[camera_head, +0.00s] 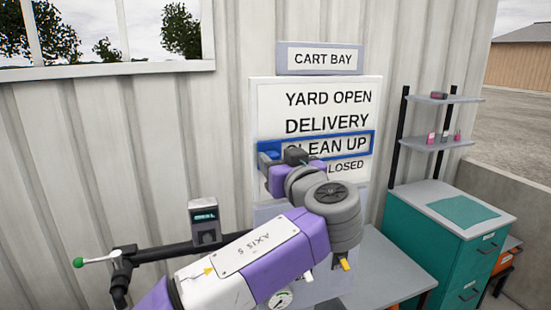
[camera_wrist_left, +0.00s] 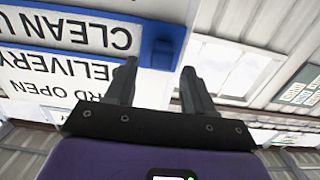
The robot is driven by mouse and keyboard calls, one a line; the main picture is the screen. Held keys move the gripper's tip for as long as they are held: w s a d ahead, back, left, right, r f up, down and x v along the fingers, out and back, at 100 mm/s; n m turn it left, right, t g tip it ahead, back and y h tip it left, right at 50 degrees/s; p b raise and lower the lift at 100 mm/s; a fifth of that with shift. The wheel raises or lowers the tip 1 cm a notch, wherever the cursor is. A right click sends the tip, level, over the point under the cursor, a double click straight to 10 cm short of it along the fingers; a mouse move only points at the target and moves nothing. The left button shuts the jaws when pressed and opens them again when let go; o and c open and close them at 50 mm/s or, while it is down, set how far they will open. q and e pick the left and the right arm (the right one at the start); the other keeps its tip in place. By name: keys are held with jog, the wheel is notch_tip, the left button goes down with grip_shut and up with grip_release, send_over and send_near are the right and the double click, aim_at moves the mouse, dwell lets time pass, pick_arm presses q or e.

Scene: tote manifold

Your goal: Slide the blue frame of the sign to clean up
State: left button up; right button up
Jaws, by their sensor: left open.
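The white sign (camera_head: 268,105) on the wall lists YARD OPEN, DELIVERY, CLEAN UP and a partly covered line ending in LOSED. The blue frame (camera_head: 372,142) surrounds the CLEAN UP line; it also shows upside down in the left wrist view (camera_wrist_left: 70,50). Its blue tab (camera_wrist_left: 160,45) sticks out at the frame's end, the left end in the head view. My left gripper (camera_head: 280,158) is at this tab, partly covering it and the start of CLEAN UP. In the wrist view its fingers (camera_wrist_left: 159,68) are apart, with the tab just beyond and between the tips. Contact is unclear. My right gripper is not in view.
A CART BAY plate (camera_head: 320,59) hangs above the sign. A black rail with a green-tipped lever (camera_head: 95,260) and a small display box (camera_head: 204,222) is at lower left. A teal cabinet (camera_head: 420,235) and shelves (camera_head: 440,143) stand on the right.

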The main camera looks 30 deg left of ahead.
pick_arm(q)
jog(key=v, duration=0.5)
jog(key=shift+s+d, duration=0.15)
